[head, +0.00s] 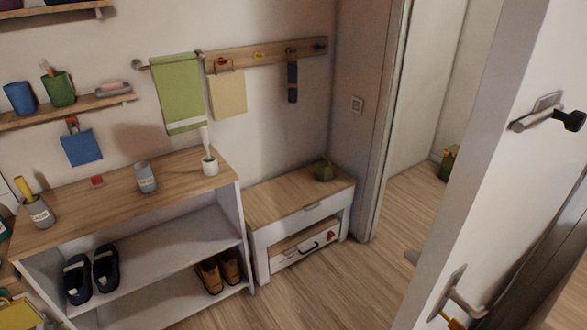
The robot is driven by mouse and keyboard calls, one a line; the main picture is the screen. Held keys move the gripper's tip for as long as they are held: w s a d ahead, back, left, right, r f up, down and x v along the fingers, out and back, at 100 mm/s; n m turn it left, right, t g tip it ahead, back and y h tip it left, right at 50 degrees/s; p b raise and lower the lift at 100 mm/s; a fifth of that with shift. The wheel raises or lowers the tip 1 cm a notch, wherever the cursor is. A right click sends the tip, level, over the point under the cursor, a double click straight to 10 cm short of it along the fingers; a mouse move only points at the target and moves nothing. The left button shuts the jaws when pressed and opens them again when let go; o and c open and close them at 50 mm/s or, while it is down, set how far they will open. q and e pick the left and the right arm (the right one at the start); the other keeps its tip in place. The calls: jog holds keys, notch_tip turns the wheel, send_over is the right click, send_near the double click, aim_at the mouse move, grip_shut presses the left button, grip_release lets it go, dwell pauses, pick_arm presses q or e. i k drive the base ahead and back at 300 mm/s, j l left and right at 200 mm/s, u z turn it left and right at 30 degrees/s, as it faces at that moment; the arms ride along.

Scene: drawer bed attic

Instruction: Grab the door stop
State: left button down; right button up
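I cannot clearly make out a door stop. A small red item (331,235) shows at the partly open lower drawer (300,250) of the small white bench, too small to name. Neither of my grippers shows in the head view.
A shoe shelf (120,208) with a wooden top stands left of the bench (290,197). Cups and shoes are on it. A green bag-like object (449,163) lies beyond the doorway. The wooden floor (335,290) before the bench is clear.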

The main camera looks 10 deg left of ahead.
aim_at(325, 170)
jog(key=i+j+u, duration=0.1)
jog(key=i+j, duration=0.15)
jog(key=j, duration=0.15)
jog(key=i+j+u, duration=0.1)
jog(key=i+j, duration=0.15)
jog(key=j, duration=0.15)
jog(key=i+j, duration=0.25)
jog(key=i+z, duration=0.2)
jog(key=i, duration=0.8)
jog(key=j, duration=0.1)
